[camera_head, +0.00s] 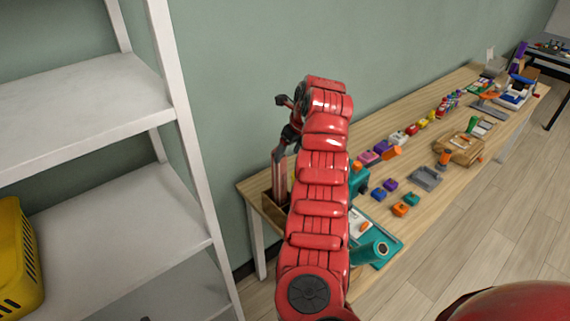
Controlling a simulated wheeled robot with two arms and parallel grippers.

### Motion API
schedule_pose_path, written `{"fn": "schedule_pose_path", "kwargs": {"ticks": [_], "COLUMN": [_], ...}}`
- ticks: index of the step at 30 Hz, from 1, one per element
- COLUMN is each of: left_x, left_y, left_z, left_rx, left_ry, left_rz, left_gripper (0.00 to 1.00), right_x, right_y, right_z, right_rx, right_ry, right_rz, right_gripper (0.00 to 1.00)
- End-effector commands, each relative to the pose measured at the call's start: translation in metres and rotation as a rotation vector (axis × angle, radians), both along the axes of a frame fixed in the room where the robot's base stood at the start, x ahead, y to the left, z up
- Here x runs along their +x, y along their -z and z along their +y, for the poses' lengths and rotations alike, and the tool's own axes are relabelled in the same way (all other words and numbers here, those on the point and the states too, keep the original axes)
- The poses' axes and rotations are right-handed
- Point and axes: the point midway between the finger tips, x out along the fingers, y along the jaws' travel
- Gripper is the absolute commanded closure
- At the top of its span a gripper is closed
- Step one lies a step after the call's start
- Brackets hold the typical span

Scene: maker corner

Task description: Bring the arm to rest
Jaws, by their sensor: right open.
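My red segmented right arm (318,195) rises through the middle of the head view, stretched out above the near end of the wooden workbench. Its dark right gripper (287,104) is at the far end, small and partly hidden behind the arm. It is open, and nothing shows between its fingers. It stands in front of the green wall, above the wooden holder (270,208) on the bench. My left gripper is out of view.
The wooden workbench (470,90) runs along the wall to the right and carries small coloured blocks, a grey tray (425,178) and a teal tray (392,246). White shelving (90,100) with a yellow crate (18,255) stands close on the left. The floor at right is clear.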

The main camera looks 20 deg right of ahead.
Motion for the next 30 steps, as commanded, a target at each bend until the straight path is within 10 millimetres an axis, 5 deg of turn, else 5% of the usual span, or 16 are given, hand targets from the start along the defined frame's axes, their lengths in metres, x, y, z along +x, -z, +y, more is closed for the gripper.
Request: {"fn": "schedule_pose_path", "kwargs": {"ticks": [17, 30], "left_x": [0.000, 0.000], "left_y": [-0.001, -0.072], "left_z": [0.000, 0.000], "left_rx": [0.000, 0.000], "left_ry": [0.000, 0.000], "left_rz": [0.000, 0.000], "left_gripper": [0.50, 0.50], "right_x": [-0.002, -0.002], "right_y": [-0.008, -0.079], "right_z": [-0.001, -0.001], "right_rx": [-0.001, -0.001], "right_ry": [0.001, 0.002], "right_rz": [0.000, -0.001], "right_gripper": [0.25, 0.25]}}
